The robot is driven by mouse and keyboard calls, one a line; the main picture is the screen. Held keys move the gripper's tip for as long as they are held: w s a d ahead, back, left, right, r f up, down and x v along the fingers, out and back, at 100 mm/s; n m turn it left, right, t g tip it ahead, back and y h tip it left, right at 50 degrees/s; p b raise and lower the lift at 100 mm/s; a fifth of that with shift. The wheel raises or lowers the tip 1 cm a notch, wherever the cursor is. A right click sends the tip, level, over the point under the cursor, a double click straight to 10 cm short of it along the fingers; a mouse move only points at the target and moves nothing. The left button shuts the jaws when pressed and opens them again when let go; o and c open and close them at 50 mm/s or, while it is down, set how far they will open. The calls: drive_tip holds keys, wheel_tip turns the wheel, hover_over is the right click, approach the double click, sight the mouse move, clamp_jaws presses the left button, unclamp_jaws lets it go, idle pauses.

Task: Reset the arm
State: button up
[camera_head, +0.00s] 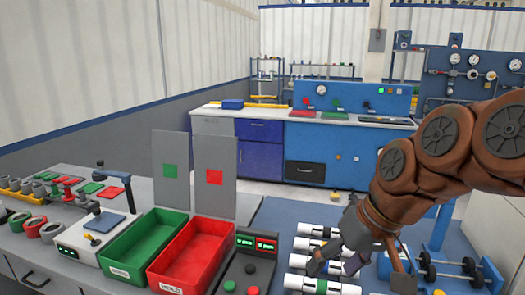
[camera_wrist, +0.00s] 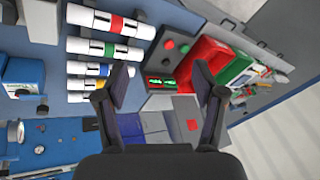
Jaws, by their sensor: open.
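My gripper (camera_head: 335,266) hangs over the pipes at the front right of the bench in the head view. In the wrist view my gripper (camera_wrist: 165,95) is open, its two dark fingers spread with nothing between them. Several white pipes with coloured bands lie side by side on the blue mat. One has a green band (camera_head: 321,287). In the wrist view a red-banded pipe (camera_wrist: 117,24), a green-banded pipe (camera_wrist: 109,49), a blue-banded pipe (camera_wrist: 104,70) and a yellow-banded pipe (camera_wrist: 101,84) show. The arm partly hides the pipes in the head view.
A green tray (camera_head: 148,243) and a red tray (camera_head: 192,254) stand left of the pipes. A control box (camera_head: 245,273) with lit displays sits between the red tray and pipes. A blue fixture (camera_head: 440,270) stands at right. A blue workbench (camera_head: 335,155) is behind.

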drive_tip(key=s+d+f+m+g+h+p, duration=0.1)
drive_tip(key=s+d+f+g+h+p, duration=0.1)
drive_tip(key=s, duration=0.7)
drive_tip(key=s+d+f+m+g+h+p, duration=0.1)
drive_tip(key=s+d+f+g+h+p, duration=0.1)
drive_tip(key=s+d+f+p, duration=0.2)
drive_tip(key=s+f, duration=0.3)
drive_tip(key=s, duration=0.2)
drive_tip(key=shift+f+m, duration=0.25)
drive_tip(key=shift+m, duration=0.05)
